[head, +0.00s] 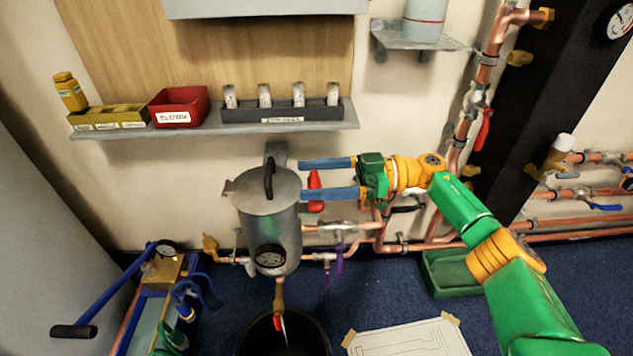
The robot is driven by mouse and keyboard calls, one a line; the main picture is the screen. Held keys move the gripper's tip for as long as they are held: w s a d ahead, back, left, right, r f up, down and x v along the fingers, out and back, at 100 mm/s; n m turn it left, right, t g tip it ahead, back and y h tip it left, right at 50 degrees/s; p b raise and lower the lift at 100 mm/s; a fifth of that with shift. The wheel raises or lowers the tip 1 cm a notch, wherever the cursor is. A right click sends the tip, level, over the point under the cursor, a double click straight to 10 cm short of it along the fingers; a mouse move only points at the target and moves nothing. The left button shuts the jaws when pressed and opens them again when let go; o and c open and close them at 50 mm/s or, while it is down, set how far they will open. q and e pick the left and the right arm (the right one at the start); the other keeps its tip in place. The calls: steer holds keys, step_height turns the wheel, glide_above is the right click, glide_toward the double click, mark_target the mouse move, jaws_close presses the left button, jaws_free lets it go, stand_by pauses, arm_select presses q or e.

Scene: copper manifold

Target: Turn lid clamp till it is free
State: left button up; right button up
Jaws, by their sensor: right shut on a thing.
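The grey metal pot (270,222) stands by the wall, its round lid (250,191) on top with a black arched handle (269,178). A small tab (229,187) sticks out at the lid's left edge. My right gripper (302,179) reaches in from the right, its blue fingertips at the lid's right edge, shut on the lid clamp there. The clamp is too small to make out clearly. A red piece (315,180) shows between the fingers and below the lower one; I cannot tell whether it belongs to the clamp or lies behind. My left gripper is not in view.
A shelf (215,127) with a red bin (180,106) and a dark rack (282,112) is above the pot. Copper pipes (440,239) and valves run to the right. A black bucket (262,335) stands below, a blue-handled cart (150,290) at left.

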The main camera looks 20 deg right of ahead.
steer(key=shift+s+a+f, duration=0.1)
steer(key=shift+f, duration=0.1)
steer(key=o, duration=1.2)
steer(key=shift+c, duration=0.2)
arm_select(q)
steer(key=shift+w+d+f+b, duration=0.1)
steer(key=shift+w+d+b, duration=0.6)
steer(key=shift+b, duration=0.2)
arm_select(e)
steer(key=v, duration=0.7)
